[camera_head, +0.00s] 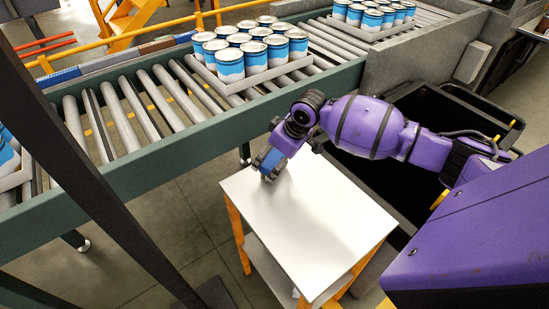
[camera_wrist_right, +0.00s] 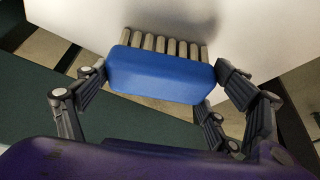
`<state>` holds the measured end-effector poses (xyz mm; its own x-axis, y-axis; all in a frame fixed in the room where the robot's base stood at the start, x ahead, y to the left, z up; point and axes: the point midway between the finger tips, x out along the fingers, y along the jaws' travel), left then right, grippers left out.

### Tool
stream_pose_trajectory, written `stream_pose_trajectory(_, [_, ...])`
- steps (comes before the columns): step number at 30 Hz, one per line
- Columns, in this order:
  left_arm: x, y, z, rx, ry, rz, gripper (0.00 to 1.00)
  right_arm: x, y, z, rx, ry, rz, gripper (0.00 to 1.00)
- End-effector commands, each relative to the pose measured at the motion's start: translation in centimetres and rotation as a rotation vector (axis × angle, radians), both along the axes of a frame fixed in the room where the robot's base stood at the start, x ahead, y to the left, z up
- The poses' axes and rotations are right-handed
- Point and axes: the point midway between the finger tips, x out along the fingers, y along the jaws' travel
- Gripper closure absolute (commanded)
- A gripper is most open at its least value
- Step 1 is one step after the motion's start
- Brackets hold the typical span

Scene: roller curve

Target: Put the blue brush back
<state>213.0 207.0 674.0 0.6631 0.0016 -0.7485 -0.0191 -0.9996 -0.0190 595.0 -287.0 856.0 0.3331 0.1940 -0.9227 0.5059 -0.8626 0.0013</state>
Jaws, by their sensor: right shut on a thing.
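The blue brush (camera_wrist_right: 162,75) shows in the right wrist view, with a blue block back and a row of pale bristle tufts along its far edge. My right gripper (camera_wrist_right: 160,100) has a finger on each side of the brush and is shut on it. In the head view the right gripper (camera_head: 268,165) is at the far left corner of a white-topped small table (camera_head: 320,230), with a bit of blue from the brush at its fingers. I cannot tell whether the brush touches the tabletop. My left gripper is not in view.
A roller conveyor (camera_head: 130,160) runs behind the table, carrying a tray (camera_head: 250,82) of blue and white cans. Another tray of cans (camera_head: 372,15) is farther right. A dark open bin (camera_head: 375,175) is behind and right of the table. The tabletop is otherwise bare.

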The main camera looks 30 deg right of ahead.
Motion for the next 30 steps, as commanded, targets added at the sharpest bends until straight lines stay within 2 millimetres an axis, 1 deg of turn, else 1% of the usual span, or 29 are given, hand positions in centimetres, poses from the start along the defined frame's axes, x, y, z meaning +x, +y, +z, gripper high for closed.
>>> stream_pose_trajectory(1, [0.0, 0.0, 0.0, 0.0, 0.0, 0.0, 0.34, 0.0, 0.0, -0.2, 0.0, 0.001, 0.0, 0.43])
stream_pose_trajectory(2, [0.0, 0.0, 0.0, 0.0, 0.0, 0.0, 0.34, -0.1, 0.0, -0.3, 0.0, 0.001, 0.0, 0.13])
stream_pose_trajectory(5, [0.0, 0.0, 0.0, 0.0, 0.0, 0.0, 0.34, -0.1, 0.0, -0.3, 0.0, 0.001, 0.0, 0.0])
stream_pose_trajectory(15, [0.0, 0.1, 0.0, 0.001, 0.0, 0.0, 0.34, 0.0, 0.0, -0.2, 0.0, 0.001, 0.0, 0.0])
stream_pose_trajectory(19, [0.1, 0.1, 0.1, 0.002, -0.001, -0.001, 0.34, -0.1, -0.1, 0.4, -0.001, 0.0, 0.0, 0.0])
stream_pose_trajectory(23, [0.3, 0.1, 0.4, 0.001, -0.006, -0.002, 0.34, -0.7, -0.5, 2.2, -0.001, 0.0, 0.0, 0.0])
stream_pose_trajectory(30, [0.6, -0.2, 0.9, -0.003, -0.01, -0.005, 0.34, -2.5, -1.5, 7.2, -0.001, -0.002, -0.001, 0.0])
